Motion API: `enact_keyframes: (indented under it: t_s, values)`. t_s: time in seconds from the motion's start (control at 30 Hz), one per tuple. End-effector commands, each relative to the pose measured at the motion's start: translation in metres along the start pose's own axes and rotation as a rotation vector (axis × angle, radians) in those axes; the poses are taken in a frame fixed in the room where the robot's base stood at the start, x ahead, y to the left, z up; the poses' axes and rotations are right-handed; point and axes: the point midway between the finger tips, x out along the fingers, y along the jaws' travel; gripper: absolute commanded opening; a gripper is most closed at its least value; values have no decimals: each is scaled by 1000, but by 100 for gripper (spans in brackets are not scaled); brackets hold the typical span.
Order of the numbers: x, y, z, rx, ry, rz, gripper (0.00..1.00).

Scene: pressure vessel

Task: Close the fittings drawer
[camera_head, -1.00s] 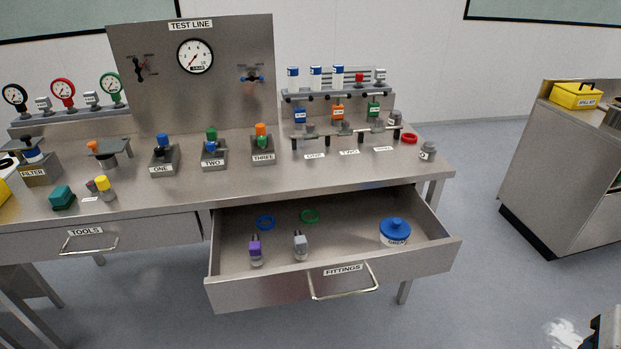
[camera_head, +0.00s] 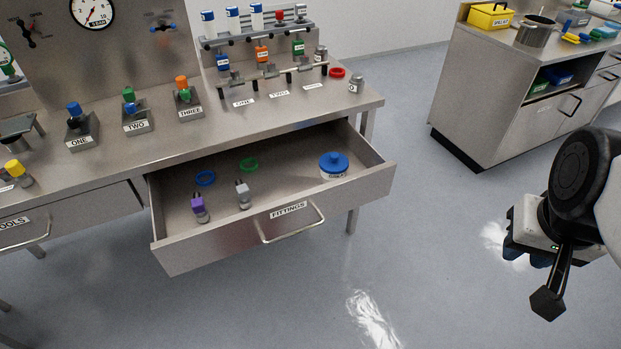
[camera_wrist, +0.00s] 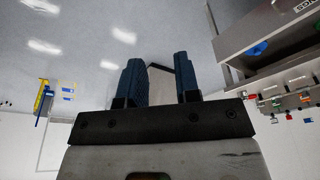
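The fittings drawer (camera_head: 215,240) is pulled out from the bench in the head view, with its bar handle (camera_head: 291,226) on the front below the FITTINGS label. Inside lie a blue ring (camera_head: 205,178), a green ring (camera_head: 249,164), a purple-topped fitting (camera_head: 199,207), a grey fitting (camera_head: 243,194) and a blue-lidded tub (camera_head: 333,165). My gripper (camera_wrist: 160,80) shows in the wrist view with its two blue fingers apart and nothing between them. In the head view my arm's end is at the right, well apart from the drawer; its fingertips are not clear there.
The tools drawer (camera_head: 70,219) at the left is shut. Valve blocks and a small rack stand on the bench top (camera_head: 290,122). A second cabinet (camera_head: 480,110) with a yellow box (camera_head: 491,16) stands at the back right. The floor (camera_head: 400,250) before the drawer is clear.

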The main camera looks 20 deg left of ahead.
Motion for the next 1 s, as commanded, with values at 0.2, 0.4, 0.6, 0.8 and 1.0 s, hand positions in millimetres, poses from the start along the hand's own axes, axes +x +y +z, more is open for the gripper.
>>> enact_keyframes:
  t_s: [0.2,0.4,0.6,0.8,1.0]
  values:
    - [10,1,-13,36,20,18,0]
    - [35,0,-43,121,79,50,0]
    - [69,-6,-82,227,168,61,0]
    - [105,-20,-118,322,255,31,0]
    - [142,-41,-148,408,325,-40,0]
